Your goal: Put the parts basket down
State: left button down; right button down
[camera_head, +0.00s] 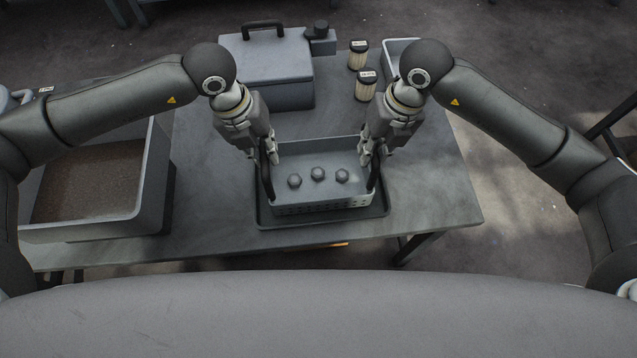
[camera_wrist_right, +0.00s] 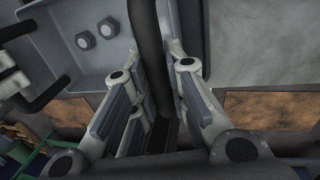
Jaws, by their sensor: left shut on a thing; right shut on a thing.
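The grey parts basket (camera_head: 322,206) has small holes along its front wall and three dark hex-headed parts (camera_head: 317,174) inside. It sits over a dark shallow tray (camera_head: 380,211) on the table; I cannot tell whether it touches the tray. My left gripper (camera_head: 268,160) is shut on the basket's left black handle (camera_head: 267,183). My right gripper (camera_head: 371,160) is shut on the right black handle (camera_head: 373,179). In the right wrist view the handle (camera_wrist_right: 150,50) runs between the fingers of my right gripper (camera_wrist_right: 158,110), and two of the parts (camera_wrist_right: 97,34) show.
A lidded grey box (camera_head: 265,75) stands behind the basket. Two filter cartridges (camera_head: 366,86) and a pale bin (camera_head: 398,50) stand at the back right. A large bin with brown contents (camera_head: 90,180) is at the left. The table's right part (camera_head: 440,185) is clear.

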pick_arm(q)
jog(key=shift+f+b, duration=0.45)
jog(key=shift+f, duration=0.1)
pick_arm(e)
jog(key=shift+f, duration=0.6)
pick_arm(q)
jog(key=c, duration=1.4)
grip_release()
jog(key=shift+c, duration=0.2)
pick_arm(e)
jog(key=c, duration=1.4)
grip_release()
jog(key=shift+c, duration=0.2)
jog(key=shift+r, duration=0.1)
pick_arm(q)
notch_tip(320, 180, up, 12)
jog(key=a, duration=0.2)
jog(key=shift+a, duration=0.15)
pick_arm(e)
notch_tip(320, 180, up, 12)
jog(key=d, duration=0.2)
jog(key=shift+d, duration=0.15)
pick_arm(q)
jog(key=shift+s+f, duration=0.1)
jog(key=shift+f, duration=0.05)
pick_arm(e)
jog(key=shift+w+f, duration=0.1)
jog(key=shift+f, duration=0.1)
